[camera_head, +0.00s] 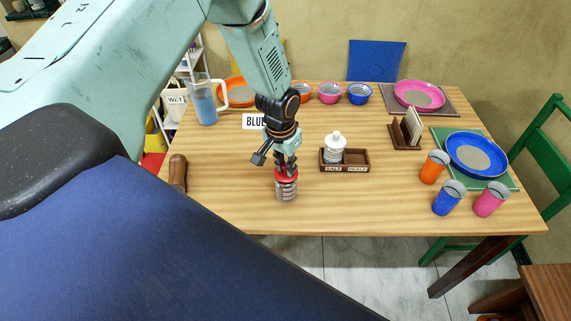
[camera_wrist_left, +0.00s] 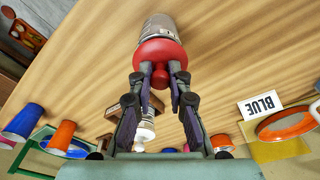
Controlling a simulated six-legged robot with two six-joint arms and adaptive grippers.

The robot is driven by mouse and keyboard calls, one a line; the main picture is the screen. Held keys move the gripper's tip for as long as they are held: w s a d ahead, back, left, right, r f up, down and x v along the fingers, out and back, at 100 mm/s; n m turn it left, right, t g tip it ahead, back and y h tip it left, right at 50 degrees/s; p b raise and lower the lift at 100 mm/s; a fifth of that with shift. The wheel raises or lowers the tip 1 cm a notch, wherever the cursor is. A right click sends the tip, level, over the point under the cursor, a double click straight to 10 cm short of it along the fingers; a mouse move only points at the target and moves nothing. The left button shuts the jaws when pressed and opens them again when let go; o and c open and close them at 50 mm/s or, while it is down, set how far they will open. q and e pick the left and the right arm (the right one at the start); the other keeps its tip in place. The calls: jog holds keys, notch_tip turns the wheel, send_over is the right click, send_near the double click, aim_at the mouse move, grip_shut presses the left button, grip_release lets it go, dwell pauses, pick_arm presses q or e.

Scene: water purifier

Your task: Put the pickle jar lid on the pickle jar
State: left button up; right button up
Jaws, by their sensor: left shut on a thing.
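I cannot tell whether the lid is fully seated. My left gripper (camera_head: 285,165) points down from above and is shut on the lid's knob, with both fingers around it in the left wrist view (camera_wrist_left: 160,79). My right gripper is not in view.
A wooden holder (camera_head: 357,166) with a white shaker (camera_head: 335,143) stands right of the jar. A brown wooden object (camera_head: 178,171) lies at the left. A blue-filled jug (camera_head: 205,105) and a BLUE card (camera_head: 254,121) are behind. Cups (camera_head: 449,198) stand at right.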

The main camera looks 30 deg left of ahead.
pick_arm(q)
jog(key=shift+s+d+r, duration=0.15)
jog(key=shift+s+d, duration=0.05)
jog(key=shift+w+a, duration=0.1)
jog(key=shift+a, duration=0.05)
dwell(0.5)
jog(key=shift+w+a, duration=0.1)
jog(key=shift+a, duration=0.05)
dwell(0.5)
